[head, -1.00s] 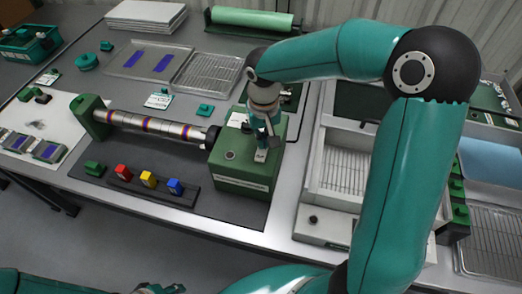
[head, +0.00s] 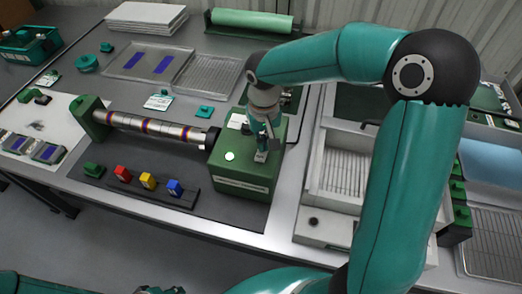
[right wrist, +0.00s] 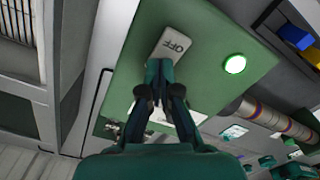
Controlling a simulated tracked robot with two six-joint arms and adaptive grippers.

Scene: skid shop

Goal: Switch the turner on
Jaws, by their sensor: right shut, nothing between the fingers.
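The turner's green box (head: 242,180) stands on a dark mat in the head view, with a banded rod (head: 155,128) running left from it to a green end support (head: 88,115). The round lamp (head: 229,156) on its top glows pale green; the lamp is also bright in the right wrist view (right wrist: 235,64). My right gripper (head: 262,154) is shut and empty, pointing down at the box top. In the right wrist view its fingertips (right wrist: 159,68) are at the pale switch (right wrist: 176,43), whose visible half reads OFF; contact is unclear. My left gripper (head: 160,290) shows only partly at the bottom edge.
Red, yellow and blue blocks (head: 147,181) sit in a dark rack in front of the rod. Trays with a wire rack (head: 208,75) lie behind. A light grey open-topped unit (head: 345,170) stands to the right of the turner.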

